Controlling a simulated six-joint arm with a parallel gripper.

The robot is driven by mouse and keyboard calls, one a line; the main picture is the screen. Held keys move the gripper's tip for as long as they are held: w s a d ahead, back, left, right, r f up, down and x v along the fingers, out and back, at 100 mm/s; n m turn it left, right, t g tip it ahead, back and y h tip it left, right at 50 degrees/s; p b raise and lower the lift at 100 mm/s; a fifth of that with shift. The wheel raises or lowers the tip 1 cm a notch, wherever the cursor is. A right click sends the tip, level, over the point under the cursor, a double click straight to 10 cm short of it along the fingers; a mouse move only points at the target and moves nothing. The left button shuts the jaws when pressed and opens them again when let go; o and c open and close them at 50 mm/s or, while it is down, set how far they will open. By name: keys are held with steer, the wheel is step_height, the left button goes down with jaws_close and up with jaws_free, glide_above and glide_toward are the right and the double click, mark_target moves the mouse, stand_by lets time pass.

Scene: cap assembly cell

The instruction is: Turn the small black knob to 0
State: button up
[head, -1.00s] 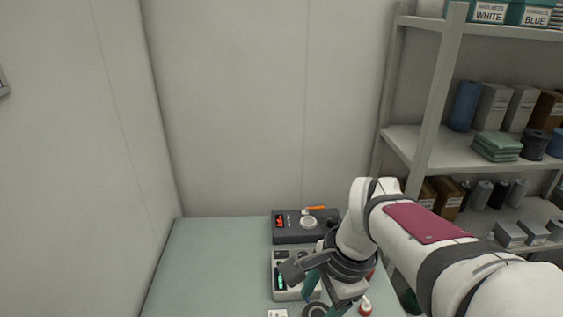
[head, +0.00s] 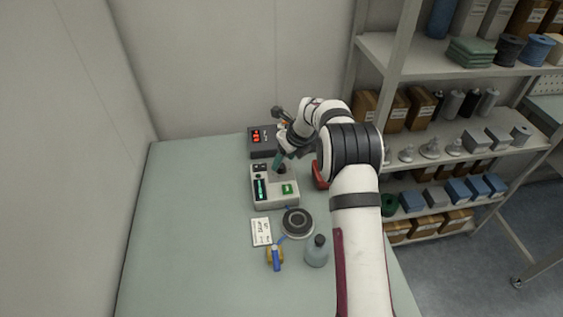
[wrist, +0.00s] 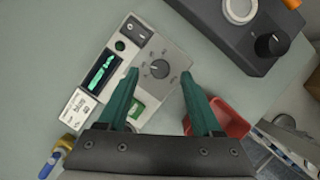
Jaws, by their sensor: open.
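A light grey box (head: 283,201) stands on the table, with a green-lit display (wrist: 102,73). On its top face is a small dark knob (wrist: 159,68) with a pale pointer line and scale marks around it; I cannot read the marks. A second black knob (wrist: 268,45) with a white mark sits on the dark grey box (wrist: 222,29) behind. My gripper (wrist: 159,74), with teal fingers, is open above the light grey box. In the wrist view the small knob appears between the fingertips; I cannot tell the height gap. My arm partly hides the box in the head view.
A red bin (wrist: 230,120) is right of the light grey box. The table's left side is clear.

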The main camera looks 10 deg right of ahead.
mark_target(282, 166)
steer(key=x, duration=0.3)
steer(key=shift+f, duration=0.1)
jaws_close()
